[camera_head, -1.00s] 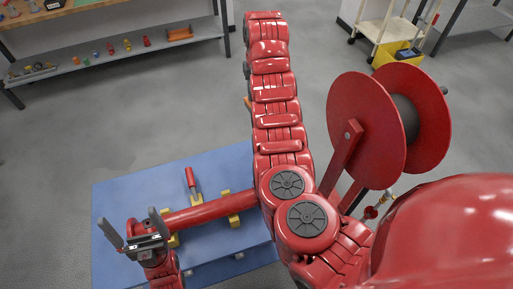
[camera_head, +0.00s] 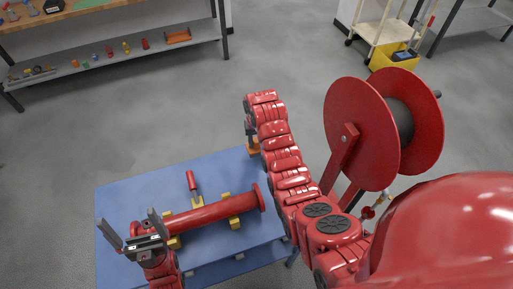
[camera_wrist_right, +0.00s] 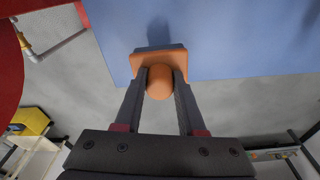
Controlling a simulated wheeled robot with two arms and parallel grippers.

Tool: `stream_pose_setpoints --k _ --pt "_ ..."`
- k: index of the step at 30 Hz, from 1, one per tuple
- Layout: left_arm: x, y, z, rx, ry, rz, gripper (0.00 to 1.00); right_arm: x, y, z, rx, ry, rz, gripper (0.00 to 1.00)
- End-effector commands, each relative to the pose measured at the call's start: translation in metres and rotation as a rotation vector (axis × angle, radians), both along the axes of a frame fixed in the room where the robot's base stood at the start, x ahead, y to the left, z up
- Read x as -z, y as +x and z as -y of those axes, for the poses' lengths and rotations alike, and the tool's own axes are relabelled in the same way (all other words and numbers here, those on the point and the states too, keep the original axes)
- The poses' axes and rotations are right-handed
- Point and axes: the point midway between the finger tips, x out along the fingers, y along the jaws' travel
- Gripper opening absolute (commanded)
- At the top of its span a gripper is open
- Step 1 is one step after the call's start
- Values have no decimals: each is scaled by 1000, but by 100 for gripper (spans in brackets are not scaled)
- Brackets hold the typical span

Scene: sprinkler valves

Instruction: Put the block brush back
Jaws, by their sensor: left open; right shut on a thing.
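The block brush has an orange block (camera_wrist_right: 160,60) with a round orange knob. In the wrist view my right gripper (camera_wrist_right: 160,88) is shut on the knob, and the block overlaps the edge of the blue table top. In the head view the brush (camera_head: 254,147) shows at the table's far right corner, partly hidden by my right arm. My right gripper (camera_head: 249,132) is just above it, also partly hidden. I cannot tell whether the brush touches the table. My left gripper (camera_head: 129,220) is open and empty at the table's left side.
The blue table (camera_head: 130,190) holds a red pipe (camera_head: 200,216) on yellow supports (camera_head: 230,207) and a red-handled tool (camera_head: 192,184). Its far part is clear. A red reel (camera_head: 350,130) stands at right. A shelf (camera_head: 110,60) with small parts and a yellow bin (camera_head: 388,57) are further back.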

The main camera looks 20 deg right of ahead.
Motion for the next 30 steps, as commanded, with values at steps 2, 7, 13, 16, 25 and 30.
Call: stream_pose_setpoints --k 2,7,13,16,25,30 --pt "-5 0 0 0 0 -1 100 5 0 0 0 0 -1 0" --pt "-15 0 0 0 0 -1 100 24 0 0 -1 -1 -2 0" --pt "-17 0 0 0 0 -1 100 39 1 0 -1 -1 3 0" --pt "-17 0 0 0 0 -1 100 39 1 0 -1 -1 4 0" --pt "-14 0 0 0 0 -1 100 42 1 0 -1 -1 3 55" --pt "-14 0 0 0 0 -1 100 43 0 0 -1 0 2 69"
